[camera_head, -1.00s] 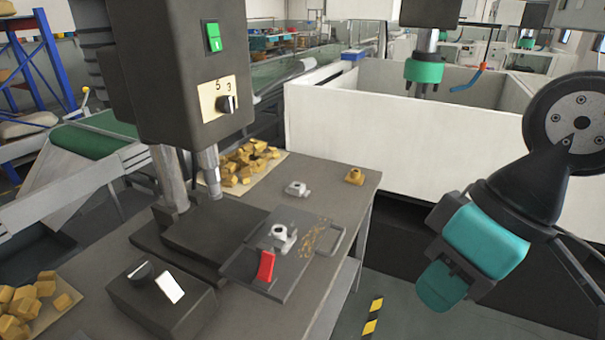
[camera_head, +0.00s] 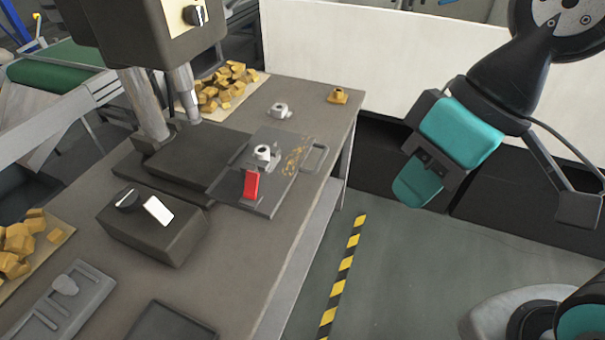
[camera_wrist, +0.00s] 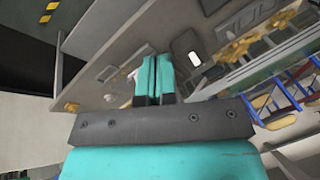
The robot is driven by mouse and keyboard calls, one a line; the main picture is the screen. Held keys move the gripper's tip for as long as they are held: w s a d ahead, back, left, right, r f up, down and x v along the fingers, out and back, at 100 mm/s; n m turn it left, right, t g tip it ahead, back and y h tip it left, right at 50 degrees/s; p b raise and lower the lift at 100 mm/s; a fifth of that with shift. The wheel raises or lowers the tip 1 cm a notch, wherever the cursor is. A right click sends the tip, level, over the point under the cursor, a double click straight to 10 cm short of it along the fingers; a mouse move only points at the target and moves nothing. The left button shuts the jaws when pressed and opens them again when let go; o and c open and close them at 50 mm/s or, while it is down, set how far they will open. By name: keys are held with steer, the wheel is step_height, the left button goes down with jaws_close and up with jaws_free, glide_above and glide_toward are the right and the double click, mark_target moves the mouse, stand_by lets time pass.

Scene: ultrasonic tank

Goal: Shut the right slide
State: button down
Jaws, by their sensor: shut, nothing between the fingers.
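A dark sliding plate (camera_head: 285,160) with a grey loop handle (camera_head: 315,156) sits on the bench, partly out to the right of the press base (camera_head: 188,160). It carries a red lever (camera_head: 251,184) and a light metal part (camera_head: 263,152), with brown chips beside them. I cannot tell for sure that this plate is the right slide. A grey panel (camera_head: 70,300) with a knob lies at the lower left. My gripper (camera_head: 415,185) is shut and empty, in the air right of the bench, apart from the plate. Its teal fingers (camera_wrist: 153,75) are together in the wrist view.
A dark control box (camera_head: 152,225) stands on the bench (camera_head: 245,255) in front of the press. A grey part (camera_head: 279,111) and a brass part (camera_head: 338,95) lie behind the plate. Brass pieces (camera_head: 222,88) lie beyond the press. Floor right of the bench is open.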

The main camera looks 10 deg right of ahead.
steer(key=w+a+f+m+t+y+b, duration=0.1)
steer(key=w+f+m+t+y+b, duration=0.1)
steer(key=w+f+m+b, duration=0.65)
steer(key=w+a+f+m+t+y+b, duration=0.1)
steer(key=w+f+m+t+y+b, duration=0.2)
steer(key=w+f, duration=0.9)
steer(key=shift+m+h, duration=0.5)
steer(key=shift+m, duration=0.15)
steer(key=a+f, duration=0.3)
steer(key=w+a+f+p, duration=0.1)
steer(key=a+f, duration=0.2)
steer(key=a+f+p, duration=0.1)
steer(key=a+f, duration=0.2)
steer(key=shift+w+a+f, duration=0.1)
steer(key=shift+w+a, duration=0.05)
steer(key=shift+w, duration=0.15)
steer(key=shift+w+a+f+p, duration=0.1)
steer(key=shift+w+a+p, duration=0.15)
steer(key=shift+a+p, duration=0.15)
